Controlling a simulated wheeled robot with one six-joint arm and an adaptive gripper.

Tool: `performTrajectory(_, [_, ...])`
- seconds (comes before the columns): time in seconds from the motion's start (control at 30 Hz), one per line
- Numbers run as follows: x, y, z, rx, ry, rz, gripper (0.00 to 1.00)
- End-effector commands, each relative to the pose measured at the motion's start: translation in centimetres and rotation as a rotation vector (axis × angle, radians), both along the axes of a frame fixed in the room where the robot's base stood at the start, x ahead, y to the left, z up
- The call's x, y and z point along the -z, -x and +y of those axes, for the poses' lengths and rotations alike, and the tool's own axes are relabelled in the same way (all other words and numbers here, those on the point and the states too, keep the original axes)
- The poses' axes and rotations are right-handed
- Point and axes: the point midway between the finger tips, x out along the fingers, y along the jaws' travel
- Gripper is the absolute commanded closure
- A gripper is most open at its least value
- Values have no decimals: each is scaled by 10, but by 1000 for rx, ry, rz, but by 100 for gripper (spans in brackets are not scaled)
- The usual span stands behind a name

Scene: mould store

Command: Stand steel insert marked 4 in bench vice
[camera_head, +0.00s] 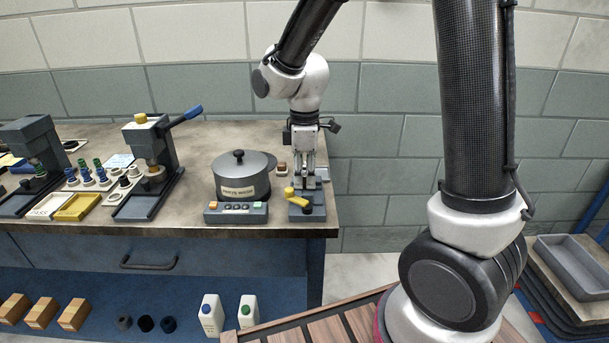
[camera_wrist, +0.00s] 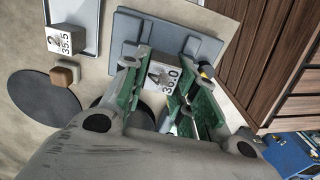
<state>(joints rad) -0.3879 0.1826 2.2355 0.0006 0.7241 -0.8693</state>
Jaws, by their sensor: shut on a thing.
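My gripper (camera_head: 303,178) points down over the bench vice (camera_head: 306,212), a grey block with a yellow handle at the bench's right end. In the wrist view, the steel insert marked 4 and 36.0 (camera_wrist: 160,77) sits between my green-padded fingers (camera_wrist: 160,90), and they are shut on it. The grey vice (camera_wrist: 195,45) shows around and beyond the insert. I cannot tell whether the insert's lower end touches the vice. In the head view my fingers hide the insert.
Another steel insert marked 2 and 35.5 (camera_wrist: 67,40) stands on a pale tray (camera_wrist: 90,12). A small brown block (camera_wrist: 66,72) lies near it. A dark lidded pot (camera_head: 241,180) and a button box (camera_head: 236,212) stand left of the vice. The bench's right edge is close.

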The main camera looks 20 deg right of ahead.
Motion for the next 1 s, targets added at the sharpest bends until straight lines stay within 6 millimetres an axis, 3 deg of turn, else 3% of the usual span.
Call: performTrajectory(1.0, [1, 0, 0, 0, -1, -1, 100])
